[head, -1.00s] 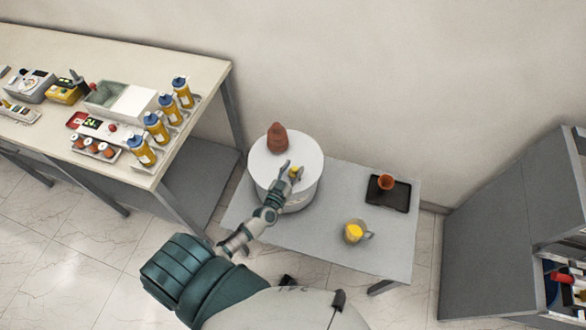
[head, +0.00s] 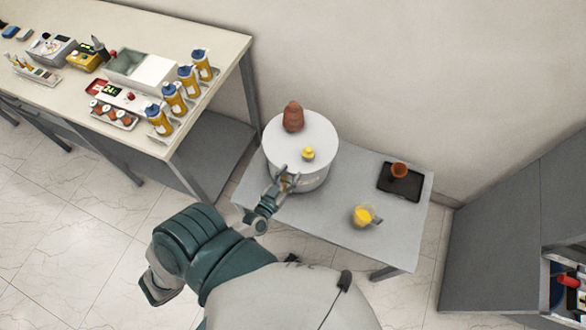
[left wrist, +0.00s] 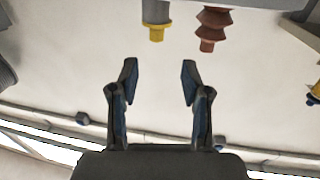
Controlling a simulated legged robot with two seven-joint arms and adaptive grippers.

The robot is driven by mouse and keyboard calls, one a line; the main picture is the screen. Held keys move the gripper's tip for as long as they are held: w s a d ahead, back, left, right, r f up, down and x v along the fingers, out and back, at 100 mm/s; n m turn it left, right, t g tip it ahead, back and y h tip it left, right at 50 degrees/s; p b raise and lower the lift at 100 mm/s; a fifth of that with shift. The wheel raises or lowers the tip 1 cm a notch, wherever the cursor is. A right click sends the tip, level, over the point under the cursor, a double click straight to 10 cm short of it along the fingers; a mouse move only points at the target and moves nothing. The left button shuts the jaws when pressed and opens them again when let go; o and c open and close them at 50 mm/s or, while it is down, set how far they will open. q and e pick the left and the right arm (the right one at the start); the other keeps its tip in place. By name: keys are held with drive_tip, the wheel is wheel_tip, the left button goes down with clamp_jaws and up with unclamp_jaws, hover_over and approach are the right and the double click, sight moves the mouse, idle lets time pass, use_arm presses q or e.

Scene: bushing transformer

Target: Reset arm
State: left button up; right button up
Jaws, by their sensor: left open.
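My left gripper (head: 284,181) is open and empty at the near edge of the white round transformer tank (head: 290,145). In the left wrist view its two fingers (left wrist: 158,85) stand apart with nothing between them. A brown ribbed bushing (head: 293,117) stands at the back of the tank's top. A small yellow piece (head: 308,154) sits on the top, just beyond the gripper and apart from it. The left wrist view shows the brown bushing (left wrist: 212,28) and a grey part with a yellow rim (left wrist: 156,20) beyond the fingertips. My right gripper is not in view.
The tank stands on a grey table (head: 330,218). A yellow-filled cup (head: 363,215) and a dark tray (head: 400,184) with a brown piece (head: 399,170) are on its right. A bench (head: 200,30) with bottles stands left, a grey cabinet (head: 500,240) right.

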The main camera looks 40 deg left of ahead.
use_arm(q)
drive_tip(key=s+d+m+g+h, duration=0.1)
drive_tip(key=d+m+g+h, duration=0.5)
drive_tip(key=d, duration=0.7)
drive_tip(key=s+d+f+g, duration=0.2)
drive_tip(key=s+g, duration=0.2)
drive_tip(key=s, duration=0.2)
drive_tip(key=s+a+n+g+y, duration=0.3)
drive_tip(key=s+a+g+y, duration=0.25)
drive_tip(key=s, duration=0.25)
wheel_tip(320, 180, down, 27)
drive_tip(key=s, duration=0.3)
drive_tip(key=s+a+f+g, duration=0.1)
drive_tip(key=s+a+f, duration=0.2)
drive_tip(key=s+f, duration=1.1)
drive_tip(key=s, duration=0.2)
drive_tip(key=shift+s+a+f+h, duration=0.2)
drive_tip(key=shift+s+f+h, duration=0.05)
drive_tip(key=shift+s+h, duration=0.1)
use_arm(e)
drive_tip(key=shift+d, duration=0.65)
use_arm(q)
drive_tip(key=shift+g, duration=0.25)
